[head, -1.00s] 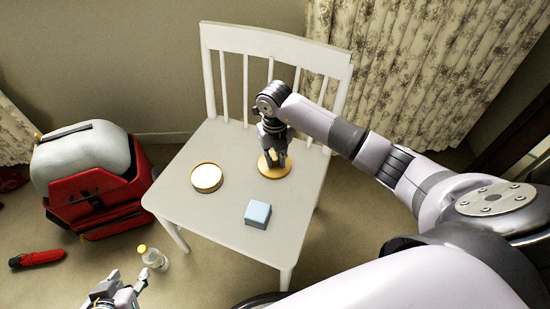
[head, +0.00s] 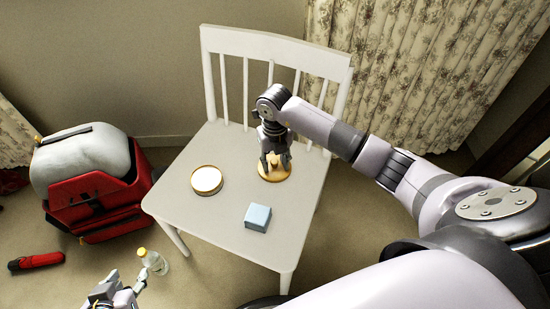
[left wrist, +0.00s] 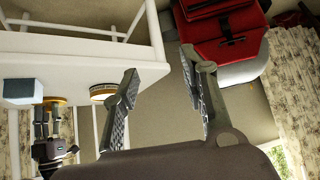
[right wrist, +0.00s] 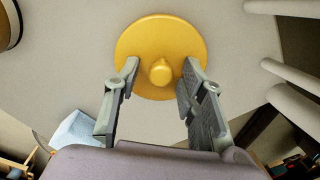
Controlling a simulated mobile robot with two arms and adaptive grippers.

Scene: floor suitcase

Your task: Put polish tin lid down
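The polish tin lid (head: 283,177), a golden disc with a knob, lies flat on the white chair seat, towards the back right. In the right wrist view the lid (right wrist: 160,30) shows its knob between my fingertips, with a gap on both sides. My right gripper (head: 275,163) is open and empty just above it. The open round tin (head: 206,179), pale inside with a golden rim, stands on the seat left of the lid. My left gripper (head: 126,288) is low in front of the chair; its fingers (left wrist: 160,62) are apart with nothing between them.
A light blue box (head: 257,217) sits near the seat's front edge. A bottle with a yellow cap (head: 155,262) stands on the floor by my left gripper. A red suitcase (head: 100,205) and a red pocketknife-like object (head: 36,261) are at left. The chair's back slats (head: 247,90) rise behind the lid.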

